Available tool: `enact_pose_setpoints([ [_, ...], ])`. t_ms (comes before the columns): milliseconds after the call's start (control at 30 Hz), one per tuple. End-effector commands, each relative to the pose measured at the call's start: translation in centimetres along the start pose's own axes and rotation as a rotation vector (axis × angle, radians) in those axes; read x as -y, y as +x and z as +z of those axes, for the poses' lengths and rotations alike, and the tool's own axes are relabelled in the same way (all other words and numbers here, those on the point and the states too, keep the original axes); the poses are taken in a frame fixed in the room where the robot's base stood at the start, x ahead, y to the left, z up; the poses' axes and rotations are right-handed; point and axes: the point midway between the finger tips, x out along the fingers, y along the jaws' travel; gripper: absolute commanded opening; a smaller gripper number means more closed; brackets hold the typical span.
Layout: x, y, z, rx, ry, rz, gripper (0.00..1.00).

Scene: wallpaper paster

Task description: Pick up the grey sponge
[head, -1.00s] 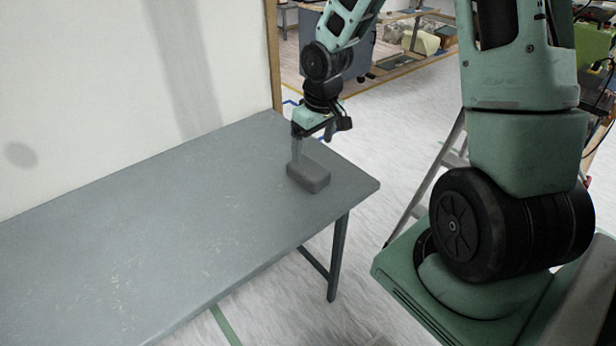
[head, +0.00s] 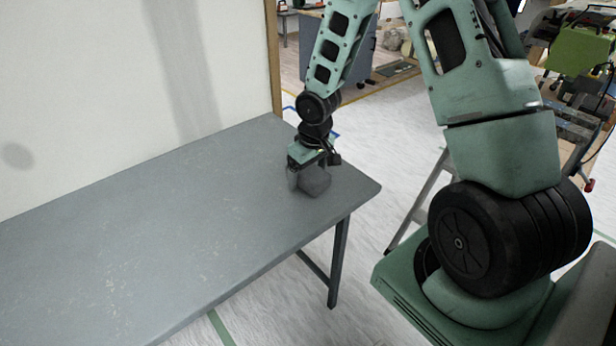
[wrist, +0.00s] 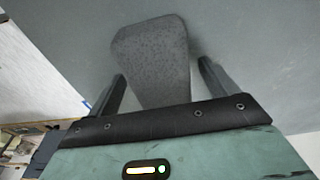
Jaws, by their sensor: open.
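The grey sponge (head: 313,181) is a dark speckled block on the grey table (head: 160,220), close to its far right corner. My gripper (head: 302,178) is low over the table at the sponge, pointing down. In the wrist view the sponge (wrist: 152,60) lies between the two open fingers of my gripper (wrist: 160,85), one on each side. Gaps show between the sponge and the fingers there. The near end of the sponge is hidden behind the gripper body.
A white wall (head: 90,80) runs along the table's back. A ladder (head: 420,205) stands right of the table, by my base. The rest of the tabletop is clear. Workshop benches and a green machine (head: 585,50) are in the background.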

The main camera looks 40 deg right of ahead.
Motion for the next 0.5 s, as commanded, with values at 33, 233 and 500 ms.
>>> enact_pose_setpoints([
  [33, 0.00, -0.02, 0.00, 0.000, 0.000, 0.000, 0.85],
  [233, -0.01, -0.04, 0.01, 0.000, 0.000, 0.000, 0.38],
  [500, -0.02, -0.16, -0.02, 0.000, 0.000, 0.000, 0.34],
])
